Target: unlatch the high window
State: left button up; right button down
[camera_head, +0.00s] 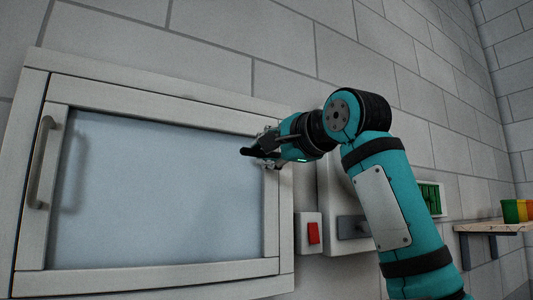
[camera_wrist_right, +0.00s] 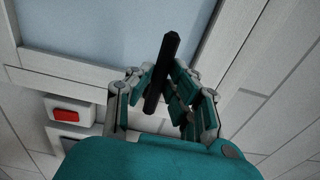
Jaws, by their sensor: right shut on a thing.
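The high window is a pale frame (camera_head: 150,278) around a frosted pane (camera_head: 160,190) on the left of the head view. A grey bar handle (camera_head: 38,165) is on its left side. A dark latch lever (camera_head: 247,152) is at the right side of the frame. My right gripper (camera_head: 268,150) is at this lever. In the wrist view my right gripper (camera_wrist_right: 165,88) is shut on the dark lever (camera_wrist_right: 162,70), which sticks out between the fingers. The lever's base is hidden by the gripper. My left gripper is not in view.
A white box with a red switch (camera_head: 313,232) is on the wall below the gripper; it also shows in the wrist view (camera_wrist_right: 72,115). A grey lever (camera_head: 352,227) is beside it. A shelf (camera_head: 490,227) with coloured cups (camera_head: 512,211) is at the right.

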dwell(0.3)
jog(key=c, duration=1.3)
grip_release()
jog(key=shift+w+d, duration=0.1)
jog(key=v, duration=1.2)
